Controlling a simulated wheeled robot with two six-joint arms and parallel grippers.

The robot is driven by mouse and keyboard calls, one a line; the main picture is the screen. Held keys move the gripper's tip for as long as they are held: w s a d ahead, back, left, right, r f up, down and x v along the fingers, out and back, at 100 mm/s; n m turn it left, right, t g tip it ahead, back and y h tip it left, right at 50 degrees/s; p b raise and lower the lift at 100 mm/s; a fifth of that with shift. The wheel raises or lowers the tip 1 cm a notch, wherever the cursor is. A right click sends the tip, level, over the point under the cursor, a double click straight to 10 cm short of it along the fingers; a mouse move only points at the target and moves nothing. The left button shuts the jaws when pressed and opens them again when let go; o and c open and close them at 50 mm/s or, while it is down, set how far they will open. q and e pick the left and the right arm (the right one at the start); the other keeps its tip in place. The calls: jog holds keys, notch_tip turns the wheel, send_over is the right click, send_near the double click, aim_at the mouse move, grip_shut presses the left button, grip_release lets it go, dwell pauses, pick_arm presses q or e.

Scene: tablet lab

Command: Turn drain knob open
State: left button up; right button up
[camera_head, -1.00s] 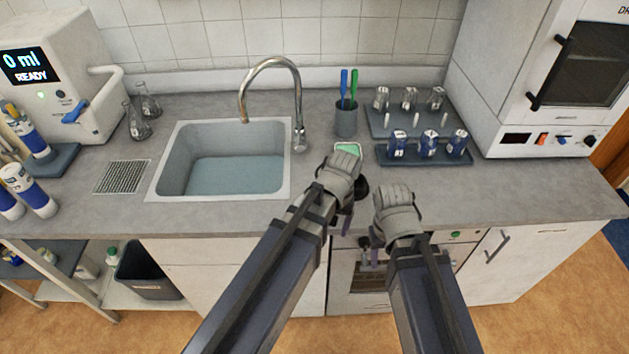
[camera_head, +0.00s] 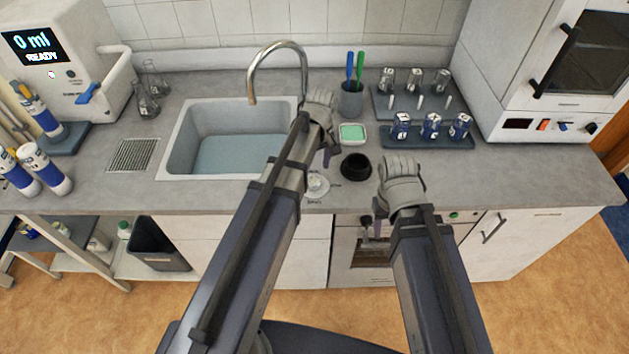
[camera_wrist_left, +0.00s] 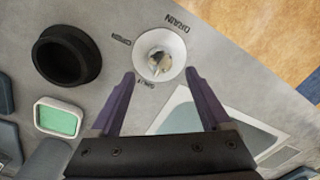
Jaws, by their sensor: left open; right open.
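The drain knob (camera_head: 316,185) is a pale round dial on the counter at the right front of the sink. It also shows in the left wrist view (camera_wrist_left: 160,55), with a small raised handle and the words DRAIN, OPEN and SHUT around it. Which word the handle points at is too small to tell. My left gripper (camera_head: 324,155) is over the counter just behind the knob. In the left wrist view its two purple fingers (camera_wrist_left: 158,76) are apart and empty, with the knob between and beyond their tips. My right gripper (camera_head: 378,212) is open and empty by the counter's front edge.
The sink (camera_head: 176,148) holds water, with a curved tap (camera_head: 279,46) behind it. A black round cup (camera_head: 355,167) and a tray with a green pad (camera_head: 353,133) stand right of the knob. Racks of bottles (camera_head: 430,138) stand further right.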

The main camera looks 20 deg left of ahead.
aim_at(314, 178)
pick_arm(q)
notch_tip(314, 178, down, 5)
jog(key=b, duration=0.4)
jog(key=shift+s+a+f, duration=0.1)
jog(key=shift+a+f, duration=0.05)
jog(key=shift+c, duration=0.3)
grip_shut()
